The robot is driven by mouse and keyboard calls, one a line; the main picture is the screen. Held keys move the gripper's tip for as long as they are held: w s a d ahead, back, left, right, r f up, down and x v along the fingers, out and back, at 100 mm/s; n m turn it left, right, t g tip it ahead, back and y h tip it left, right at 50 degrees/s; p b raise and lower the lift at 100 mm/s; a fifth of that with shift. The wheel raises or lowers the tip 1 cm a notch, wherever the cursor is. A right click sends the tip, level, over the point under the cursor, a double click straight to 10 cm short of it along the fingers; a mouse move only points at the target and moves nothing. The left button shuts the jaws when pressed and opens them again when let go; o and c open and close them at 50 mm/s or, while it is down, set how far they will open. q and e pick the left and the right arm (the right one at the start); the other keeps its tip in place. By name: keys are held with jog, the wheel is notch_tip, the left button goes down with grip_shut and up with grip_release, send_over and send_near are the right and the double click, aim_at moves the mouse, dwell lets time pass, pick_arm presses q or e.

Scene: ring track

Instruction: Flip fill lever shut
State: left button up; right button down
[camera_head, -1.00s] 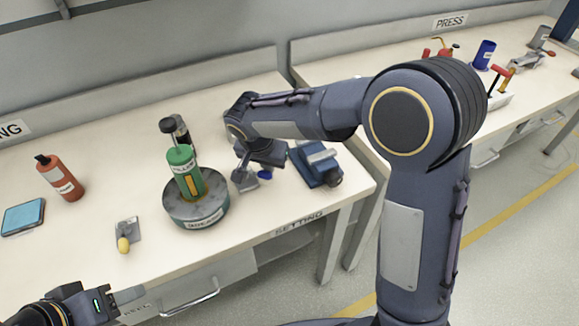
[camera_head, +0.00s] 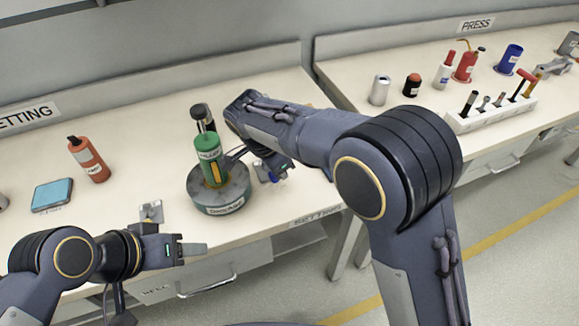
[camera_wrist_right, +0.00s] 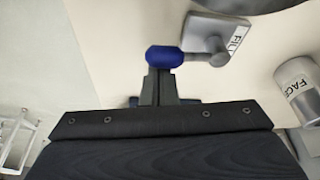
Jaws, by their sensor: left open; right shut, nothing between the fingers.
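The fill lever's grey base plate (camera_wrist_right: 208,40), with part of a label reading FILL, lies on the bench in the right wrist view. Its short arm points left and ends in a blue knob (camera_wrist_right: 164,56). My right gripper (camera_wrist_right: 158,74) is shut and empty, its fingertips at the knob's near side; I cannot tell whether they touch. In the head view the blue knob (camera_head: 279,176) is partly covered by my right gripper (camera_head: 268,164). My left gripper (camera_head: 198,249) is open and empty near the bench's front edge, away from the lever.
A green cylinder (camera_head: 208,150) stands on a round grey base (camera_head: 220,199) just left of the lever. A grey cup (camera_wrist_right: 298,84) lies at the right in the wrist view. A red bottle (camera_head: 91,160) and blue pad (camera_head: 53,195) are further left.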

jog(key=shift+s+a, duration=0.15)
jog(key=shift+a, duration=0.05)
dwell(0.5)
jog(key=d, duration=0.1)
jog(key=w+d, duration=0.2)
jog(key=d, duration=0.1)
jog(key=shift+f+b, duration=0.2)
jog(key=shift+b, duration=0.2)
pick_arm(q)
jog(key=shift+s+a+r+p, duration=0.1)
jog(key=shift+s+a+p, duration=0.1)
jog(key=shift+s+p, duration=0.3)
pick_arm(e)
jog(key=v, duration=0.9)
jog(key=shift+a+r, duration=0.3)
jog(key=shift+a, duration=0.1)
jog(key=shift+w, duration=0.1)
